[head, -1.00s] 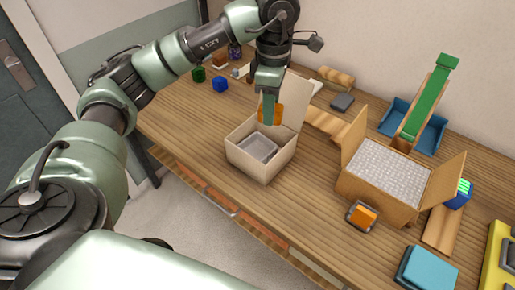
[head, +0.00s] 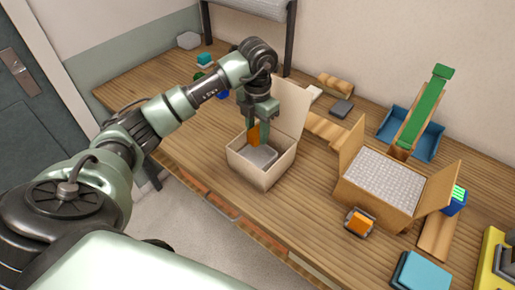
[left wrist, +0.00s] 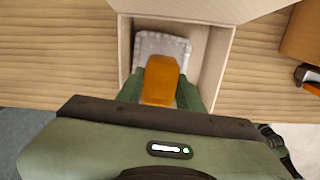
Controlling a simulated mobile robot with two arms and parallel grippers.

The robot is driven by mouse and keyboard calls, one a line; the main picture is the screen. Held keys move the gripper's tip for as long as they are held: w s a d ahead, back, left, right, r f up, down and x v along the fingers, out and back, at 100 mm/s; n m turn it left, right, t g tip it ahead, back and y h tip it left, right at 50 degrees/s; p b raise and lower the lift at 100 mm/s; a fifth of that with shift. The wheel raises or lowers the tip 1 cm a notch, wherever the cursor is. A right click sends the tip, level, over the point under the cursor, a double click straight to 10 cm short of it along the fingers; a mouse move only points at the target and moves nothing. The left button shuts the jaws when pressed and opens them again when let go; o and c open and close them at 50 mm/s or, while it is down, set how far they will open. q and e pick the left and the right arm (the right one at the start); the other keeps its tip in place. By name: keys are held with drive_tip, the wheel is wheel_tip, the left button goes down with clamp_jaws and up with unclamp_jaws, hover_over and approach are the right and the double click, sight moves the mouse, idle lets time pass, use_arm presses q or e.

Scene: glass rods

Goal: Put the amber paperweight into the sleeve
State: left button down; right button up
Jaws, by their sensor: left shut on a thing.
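The amber paperweight (head: 254,136) is an orange block held in my left gripper (head: 260,128). In the left wrist view the paperweight (left wrist: 161,78) sits between the two green fingers of my left gripper (left wrist: 160,92), which is shut on it. It is over the grey padded sleeve (head: 262,157), which lies inside an open cream box (head: 262,174). The sleeve (left wrist: 147,44) also shows in the left wrist view, partly hidden behind the paperweight. I cannot tell whether the paperweight's lower end is in the sleeve. My right gripper is not in view.
The box's lid (head: 289,103) stands up at the back. To the right are a cardboard box (head: 370,206) of grey packing, a small holder with an orange block (head: 360,223), a blue tray (head: 424,142) with a green ramp, and a teal block (head: 424,271). Bare wood lies in front.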

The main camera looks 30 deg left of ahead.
use_arm(q)
wheel_tip(320, 180, down, 8)
drive_tip(key=shift+f+p, duration=0.1)
drive_tip(key=shift+p, duration=0.6)
drive_tip(key=shift+f+b, duration=0.3)
drive_tip(key=shift+b, duration=0.05)
drive_tip(key=c, duration=1.2)
unclamp_jaws()
drive_tip(key=shift+c, duration=0.2)
drive_tip(key=shift+o, duration=0.2)
drive_tip(key=shift+r, duration=0.1)
